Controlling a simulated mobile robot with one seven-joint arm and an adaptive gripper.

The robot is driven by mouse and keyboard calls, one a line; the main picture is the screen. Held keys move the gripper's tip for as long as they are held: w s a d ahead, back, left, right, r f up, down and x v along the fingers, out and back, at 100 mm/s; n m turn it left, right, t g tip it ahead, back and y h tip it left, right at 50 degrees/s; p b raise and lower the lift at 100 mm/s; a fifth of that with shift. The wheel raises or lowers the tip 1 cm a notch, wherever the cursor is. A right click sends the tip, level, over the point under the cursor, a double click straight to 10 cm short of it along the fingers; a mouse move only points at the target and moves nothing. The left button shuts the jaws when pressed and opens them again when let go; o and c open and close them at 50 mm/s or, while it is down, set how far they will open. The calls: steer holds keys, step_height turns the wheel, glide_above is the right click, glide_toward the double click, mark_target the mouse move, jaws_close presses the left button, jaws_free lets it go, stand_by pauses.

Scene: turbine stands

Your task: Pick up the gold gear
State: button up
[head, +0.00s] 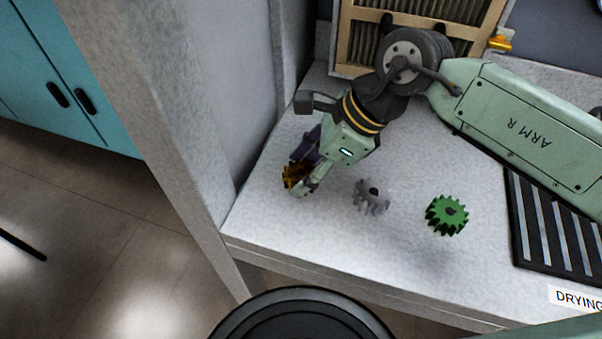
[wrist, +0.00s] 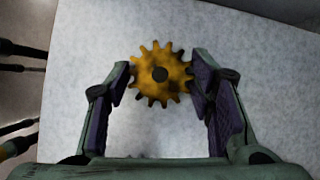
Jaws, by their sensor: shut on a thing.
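The gold gear (head: 290,177) is at the left end of the white worktop, between the fingers of my gripper (head: 300,178). In the wrist view the gold gear (wrist: 146,84) faces the camera, with its dark centre hole showing, between the two purple-padded fingertips of my gripper (wrist: 160,74). My gripper is shut on it. In the head view a finger partly hides the gear. I cannot tell whether it touches the worktop.
A grey gear (head: 371,196) and a green gear (head: 447,215) lie to the right on the worktop (head: 330,235). A dark slatted rack (head: 548,220) is farther right, by a label reading "DRYING". A grey wall panel (head: 235,90) stands close on the left.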

mark_target(290, 170)
jaws_close()
steer(key=shift+r, duration=0.15)
steer(key=shift+r, duration=0.55)
step_height(290, 170, up, 2)
steer(key=shift+r+b, duration=0.1)
steer(key=shift+b, duration=0.55)
steer(key=s+d+b, duration=0.1)
steer(key=s+d, duration=0.1)
steer(key=s, duration=0.2)
steer(key=s+d+r+b, duration=0.1)
steer(key=s+d, duration=0.2)
steer(key=s, duration=0.2)
steer(key=s+d+b, duration=0.1)
steer(key=s+d, duration=0.2)
steer(key=s, duration=0.2)
steer(key=shift+r+b, duration=0.25)
steer(key=shift+b, duration=0.05)
steer(key=o, duration=0.9)
jaws_free()
jaws_close()
